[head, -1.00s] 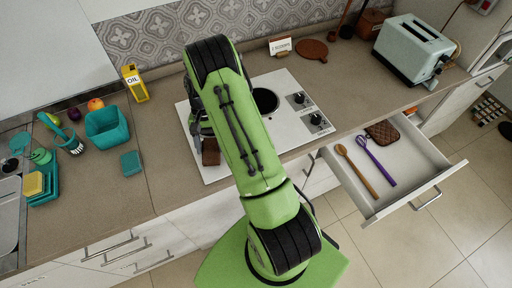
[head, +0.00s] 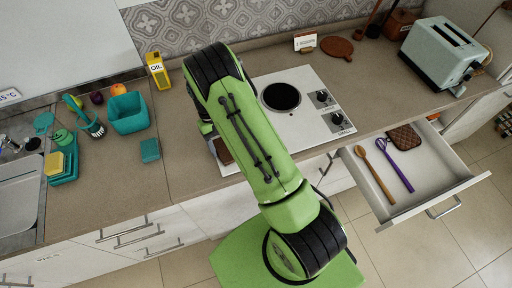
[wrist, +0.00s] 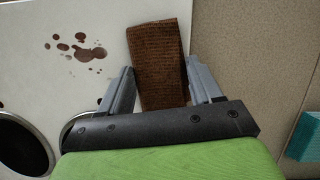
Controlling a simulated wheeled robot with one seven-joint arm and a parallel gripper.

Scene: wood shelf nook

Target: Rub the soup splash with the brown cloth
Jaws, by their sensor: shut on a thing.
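The brown cloth (wrist: 160,65) is a folded, ribbed rectangle between the two fingers of my gripper (wrist: 159,72), which is shut on it. In the head view a small part of the cloth (head: 223,152) shows beside my arm, at the left edge of the hob. The soup splash (wrist: 88,52) is a group of brown spots and drops on the white hob surface. It lies left of the cloth in the wrist view, with a gap of clean white between them. In the head view my arm hides the splash and most of my gripper.
The hob (head: 300,88) has dark round plates and two knobs. Left on the counter are a teal sponge-like block (head: 150,150), a teal bin (head: 127,113) and an oil carton (head: 158,71). An open drawer (head: 447,188) juts out at right, below the toaster (head: 443,55).

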